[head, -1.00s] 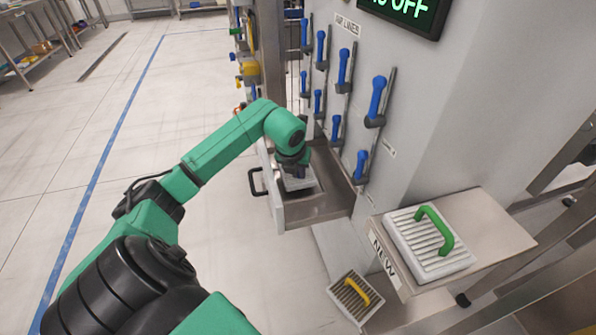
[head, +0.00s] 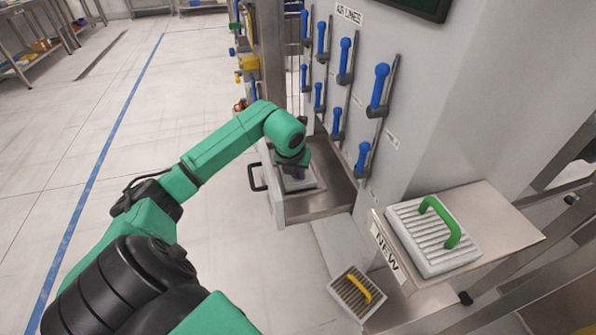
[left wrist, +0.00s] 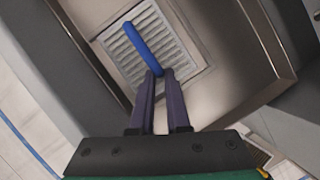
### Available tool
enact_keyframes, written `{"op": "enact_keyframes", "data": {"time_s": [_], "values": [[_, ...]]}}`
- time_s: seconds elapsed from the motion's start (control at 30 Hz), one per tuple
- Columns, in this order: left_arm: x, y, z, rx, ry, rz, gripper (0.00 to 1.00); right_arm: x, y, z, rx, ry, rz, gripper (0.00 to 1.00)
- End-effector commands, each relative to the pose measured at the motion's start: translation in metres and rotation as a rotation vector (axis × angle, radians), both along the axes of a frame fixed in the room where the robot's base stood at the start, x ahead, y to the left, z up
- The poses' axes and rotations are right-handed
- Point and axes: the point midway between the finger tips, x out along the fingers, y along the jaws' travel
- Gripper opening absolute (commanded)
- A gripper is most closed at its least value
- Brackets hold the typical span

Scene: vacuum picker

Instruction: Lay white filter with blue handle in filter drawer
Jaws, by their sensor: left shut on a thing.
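The white filter (left wrist: 172,47) with its blue handle (left wrist: 140,46) shows in the left wrist view, inside the open metal filter drawer (left wrist: 232,85). My left gripper (left wrist: 158,76) is shut on the near end of the blue handle. The filter lies toward one end of the drawer; whether it rests fully on the drawer floor I cannot tell. In the head view my left gripper (head: 293,160) hangs over the open drawer (head: 322,205), and the wrist covers much of the filter (head: 304,181). My right gripper is not in view.
A white filter with a green handle (head: 433,236) sits on the shelf marked NEW (head: 490,215). A dirty filter with a yellow handle (head: 356,293) is low down beside the machine. Blue valve levers (head: 378,88) line the panel above the drawer. The floor at left is clear.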

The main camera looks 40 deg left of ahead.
Motion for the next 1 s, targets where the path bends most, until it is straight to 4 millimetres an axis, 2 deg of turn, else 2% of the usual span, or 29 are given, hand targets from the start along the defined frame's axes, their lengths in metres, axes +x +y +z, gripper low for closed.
{"op": "enact_keyframes", "data": {"time_s": [0.27, 0.3, 0.37, 0.4, 0.67, 0.77, 0.87, 1.0], "values": [[0.0, 0.0, -0.003, 0.0, 0.0, 0.0, 0.0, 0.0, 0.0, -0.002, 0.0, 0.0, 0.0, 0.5], [0.0, 0.0, -0.003, 0.0, 0.0, 0.0, 0.22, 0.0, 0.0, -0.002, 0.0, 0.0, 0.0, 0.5], [0.0, 0.0, -0.003, 0.0, 0.0, 0.0, 0.45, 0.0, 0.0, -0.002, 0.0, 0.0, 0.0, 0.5], [0.0, 0.0, -0.003, 0.0, 0.0, 0.0, 0.49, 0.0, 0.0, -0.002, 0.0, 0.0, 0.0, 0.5], [0.0, 0.0, -0.003, 0.0, 0.001, 0.0, 0.49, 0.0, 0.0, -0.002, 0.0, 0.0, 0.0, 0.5], [-0.002, 0.0, 0.004, 0.0, -0.001, 0.001, 0.49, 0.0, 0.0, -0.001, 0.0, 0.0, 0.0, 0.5], [-0.008, -0.002, 0.021, 0.004, -0.002, -0.001, 0.49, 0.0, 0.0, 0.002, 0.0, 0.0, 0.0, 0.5], [-0.023, -0.008, 0.059, 0.006, -0.003, -0.002, 0.49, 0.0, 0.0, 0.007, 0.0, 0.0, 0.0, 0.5]]}}
